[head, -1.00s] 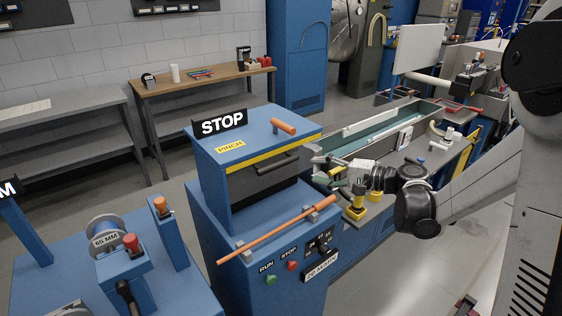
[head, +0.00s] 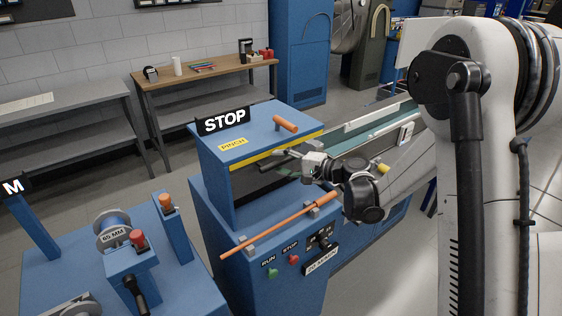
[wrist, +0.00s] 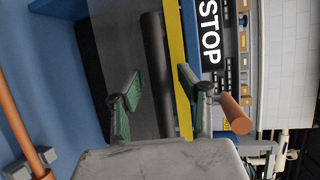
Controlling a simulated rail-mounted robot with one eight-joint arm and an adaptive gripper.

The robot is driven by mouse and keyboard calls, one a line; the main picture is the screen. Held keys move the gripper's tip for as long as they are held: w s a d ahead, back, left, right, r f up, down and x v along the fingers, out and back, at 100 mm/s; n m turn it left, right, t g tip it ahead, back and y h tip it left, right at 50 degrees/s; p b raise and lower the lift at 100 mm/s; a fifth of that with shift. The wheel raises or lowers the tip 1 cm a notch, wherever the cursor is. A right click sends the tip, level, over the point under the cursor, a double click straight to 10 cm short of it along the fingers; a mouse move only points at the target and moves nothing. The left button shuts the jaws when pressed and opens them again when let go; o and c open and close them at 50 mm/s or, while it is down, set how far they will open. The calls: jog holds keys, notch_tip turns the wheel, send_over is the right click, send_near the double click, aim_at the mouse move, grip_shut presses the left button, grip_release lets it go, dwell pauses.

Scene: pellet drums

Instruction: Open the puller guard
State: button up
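The puller guard (head: 246,184) is a dark panel on the front of the blue machine housing, below a yellow strip; it looks down and closed. In the wrist view the dark guard (wrist: 108,60) carries a thick black handle bar (wrist: 154,60). My gripper (head: 283,158) is at the guard's right part in the head view and covers much of the handle there. In the wrist view my gripper (wrist: 155,92) is open, with one green-padded finger on each side of the bar and visible gaps. Contact with the bar cannot be told.
An orange rod (head: 280,226) runs across the front below the guard, close under my gripper. An orange knob (head: 285,124) sits on the housing top beside the STOP sign (head: 223,121). RUN and STOP buttons (head: 293,260) are lower down. A long trough (head: 385,140) lies behind my wrist.

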jog(key=shift+c, duration=0.2)
grip_shut()
jog(key=shift+f, duration=0.1)
notch_tip(320, 180, down, 14)
jog(key=b, duration=1.3)
jog(key=shift+o, duration=0.2)
grip_release()
jog(key=shift+d, duration=0.1)
